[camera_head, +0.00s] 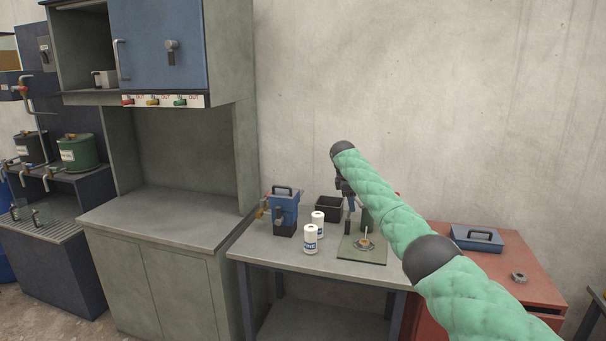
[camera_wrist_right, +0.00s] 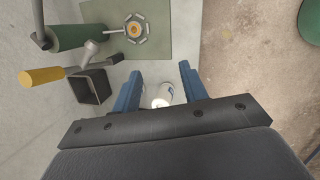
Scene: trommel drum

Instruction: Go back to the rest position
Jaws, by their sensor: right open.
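My right arm, in a green padded sleeve, reaches in from the right in the head view and bends down at a black joint above the grey table (camera_head: 280,253). My right gripper (camera_head: 350,205) hangs over the back of the table, partly hidden by the arm. In the right wrist view its two blue fingers (camera_wrist_right: 158,82) are spread apart. A white bottle (camera_wrist_right: 162,96) shows between them, touching neither finger, partly hidden by the gripper body. In the head view two white bottles (camera_head: 310,239) (camera_head: 318,221) stand on the table, left of the gripper. My left gripper is not in view.
A green plate with a round metal part (camera_head: 363,243), a black bin (camera_head: 328,208) and a blue device (camera_head: 284,212) are on the table. A red cabinet (camera_head: 500,262) with a blue tray (camera_head: 476,238) stands right. A grey workbench (camera_head: 165,215) stands left, its top bare.

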